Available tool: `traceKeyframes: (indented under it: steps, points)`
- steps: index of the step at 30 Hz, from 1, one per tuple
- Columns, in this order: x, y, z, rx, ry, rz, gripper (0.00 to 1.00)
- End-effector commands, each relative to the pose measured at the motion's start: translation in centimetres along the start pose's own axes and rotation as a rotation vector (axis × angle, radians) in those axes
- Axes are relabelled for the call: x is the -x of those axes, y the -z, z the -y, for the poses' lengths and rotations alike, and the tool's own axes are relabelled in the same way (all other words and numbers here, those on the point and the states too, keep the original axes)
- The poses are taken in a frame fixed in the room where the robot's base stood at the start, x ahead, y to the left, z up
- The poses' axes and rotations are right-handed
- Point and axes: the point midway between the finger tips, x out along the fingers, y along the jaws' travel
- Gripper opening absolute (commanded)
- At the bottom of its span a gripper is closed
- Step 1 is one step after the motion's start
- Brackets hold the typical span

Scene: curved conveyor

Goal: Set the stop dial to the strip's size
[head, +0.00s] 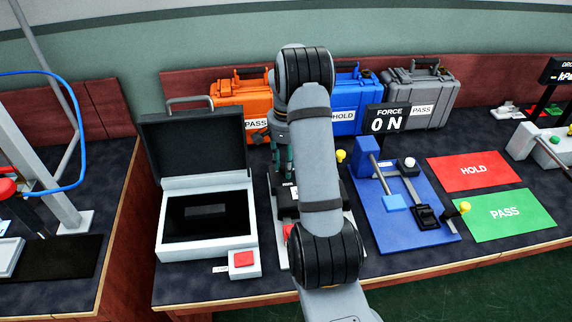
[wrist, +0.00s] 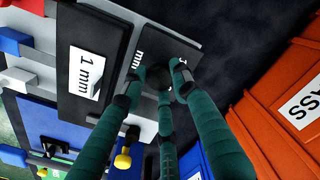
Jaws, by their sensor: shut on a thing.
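My gripper (wrist: 160,78) has teal fingers with black tips, closed together around a dark round part at the edge of a dark plate (wrist: 112,50) in the wrist view. This part seems to be the stop dial, but the fingertips mostly cover it. A white label reading "1 mm" (wrist: 86,72) is on a dark face to the left. Another label (wrist: 138,62) ending in "mm" is beside the fingers, its number hidden. In the head view my gripper (head: 283,152) reaches down behind my arm, over a partly hidden black device (head: 286,206). I cannot make out the strip or the dial's setting.
An open case (head: 175,183) with a red button box (head: 244,260) stands left. A blue fixture (head: 400,230) with a FORCE display (head: 388,122), a red HOLD mat (head: 473,171) and a green PASS mat (head: 505,213) lie right. Orange (head: 240,95), blue (head: 358,92) and grey cases (head: 420,88) stand behind.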

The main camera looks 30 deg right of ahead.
Motion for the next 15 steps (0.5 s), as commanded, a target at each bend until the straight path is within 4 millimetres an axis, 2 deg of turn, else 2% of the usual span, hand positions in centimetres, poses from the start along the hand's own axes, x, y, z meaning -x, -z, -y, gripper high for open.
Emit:
traceKeyframes:
  steps: [1, 2, 11, 15]
  points:
    - [0.03, 0.0, 0.0, -0.003, 0.001, 0.0, 0.03]
    - [0.03, 0.0, 0.01, -0.003, 0.001, 0.0, 0.29]
    - [0.01, 0.0, 0.01, -0.001, 0.001, 0.0, 0.47]
    - [0.01, 0.0, 0.01, 0.0, 0.0, 0.0, 0.48]
